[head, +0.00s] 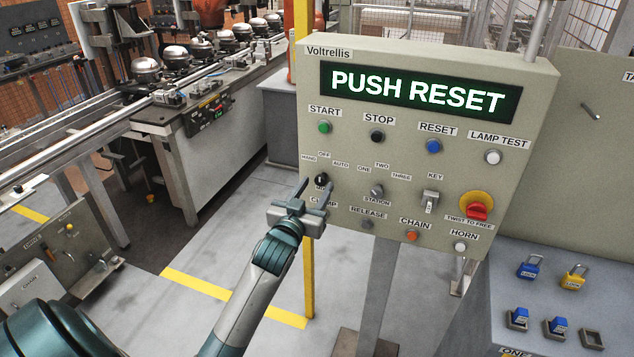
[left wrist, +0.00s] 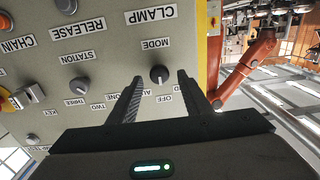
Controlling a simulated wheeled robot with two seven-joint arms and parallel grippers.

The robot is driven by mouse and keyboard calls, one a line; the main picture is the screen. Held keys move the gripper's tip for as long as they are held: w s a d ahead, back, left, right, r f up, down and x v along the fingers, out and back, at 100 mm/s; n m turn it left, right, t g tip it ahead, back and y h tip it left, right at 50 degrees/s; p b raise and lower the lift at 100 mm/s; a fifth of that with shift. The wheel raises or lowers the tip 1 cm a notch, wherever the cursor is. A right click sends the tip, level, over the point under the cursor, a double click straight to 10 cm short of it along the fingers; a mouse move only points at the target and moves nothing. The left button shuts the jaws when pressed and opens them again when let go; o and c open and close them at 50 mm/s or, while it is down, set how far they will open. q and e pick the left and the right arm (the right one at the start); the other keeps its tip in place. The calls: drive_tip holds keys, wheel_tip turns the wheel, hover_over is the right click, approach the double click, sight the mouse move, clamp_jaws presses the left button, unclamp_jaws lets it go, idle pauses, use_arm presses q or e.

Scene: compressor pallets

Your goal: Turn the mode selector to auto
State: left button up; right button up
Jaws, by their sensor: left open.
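The mode selector (head: 321,179) is a small black knob at the left of the grey control panel (head: 460,150). HAND, OFF and AUTO labels fan out above it in the head view. In the left wrist view, which is upside down, the knob (left wrist: 160,74) sits under the MODE label, and its pale mark seems to point towards OFF. My left gripper (head: 315,190) is open in front of the panel. Its fingertips (left wrist: 160,80) stand on either side of the knob in the wrist view; I cannot tell whether they touch it. My right gripper is not in view.
The display (head: 420,92) reads PUSH RESET. The station selector (head: 376,191), key switch (head: 429,201) and red emergency stop (head: 476,207) lie to the right. START (head: 324,127) is above. A yellow post (head: 308,270) stands behind my left gripper.

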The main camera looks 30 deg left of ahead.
use_arm(q)
drive_tip(key=shift+w+a, duration=0.15)
drive_tip(key=shift+w, duration=0.55)
drive_tip(key=c, duration=1)
drive_tip(key=shift+m+p, duration=0.35)
drive_tip(key=shift+m, duration=0.05)
drive_tip(key=m+p, duration=0.1)
drive_tip(key=m, duration=0.2)
drive_tip(key=shift+r+p, duration=0.1)
drive_tip(key=shift+p, duration=0.25)
drive_tip(key=m+p, duration=0.1)
drive_tip(key=m, duration=0.4)
drive_tip(key=shift+p, duration=0.3)
